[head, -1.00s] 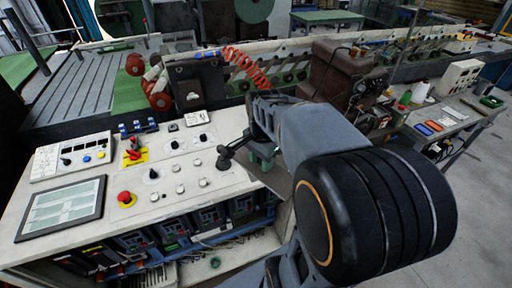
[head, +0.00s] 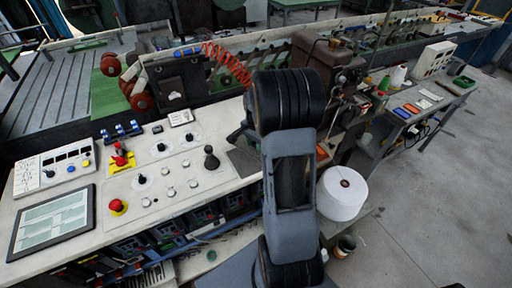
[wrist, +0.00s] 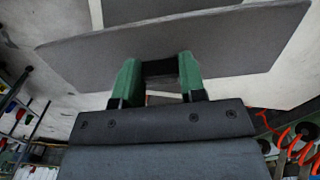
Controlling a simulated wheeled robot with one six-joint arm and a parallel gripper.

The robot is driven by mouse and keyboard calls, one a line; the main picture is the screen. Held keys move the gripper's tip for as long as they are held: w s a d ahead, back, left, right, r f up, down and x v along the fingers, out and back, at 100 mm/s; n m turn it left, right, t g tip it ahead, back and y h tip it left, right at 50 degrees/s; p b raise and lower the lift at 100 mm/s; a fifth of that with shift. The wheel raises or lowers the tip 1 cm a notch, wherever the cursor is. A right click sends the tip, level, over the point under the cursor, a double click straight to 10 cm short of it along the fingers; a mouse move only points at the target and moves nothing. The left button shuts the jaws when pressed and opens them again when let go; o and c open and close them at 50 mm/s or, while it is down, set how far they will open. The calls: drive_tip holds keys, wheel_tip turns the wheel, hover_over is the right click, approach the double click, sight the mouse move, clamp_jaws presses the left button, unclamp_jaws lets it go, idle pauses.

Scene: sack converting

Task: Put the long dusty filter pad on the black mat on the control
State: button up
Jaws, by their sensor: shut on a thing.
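The long filter pad (wrist: 225,48) is a flat grey slab with rounded corners, stretching across the wrist view. My gripper (wrist: 160,72), with green fingers, is shut on it; a small dark part shows between the fingertips. A pale surface lies behind the pad. In the head view my arm hides the gripper and the pad. The black mat (head: 243,161) appears as a dark grey patch on the right end of the pale control console (head: 120,222), partly covered by my arm. I cannot tell the gap between pad and console.
A black knob lever (head: 210,158) stands just left of the mat. A red emergency button (head: 117,206), a red switch on yellow (head: 121,158) and a screen (head: 53,222) are further left. A white roll (head: 342,193) stands right of my arm.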

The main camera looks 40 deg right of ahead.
drive_tip(key=shift+w+d+f, duration=0.15)
drive_tip(key=shift+d+f, duration=0.1)
drive_tip(key=shift+f, duration=0.15)
drive_tip(key=shift+f+p, duration=0.35)
drive_tip(key=shift+f, duration=1.2)
drive_tip(key=shift+f, duration=0.2)
drive_tip(key=o, duration=0.9)
drive_tip(key=shift+r, duration=0.15)
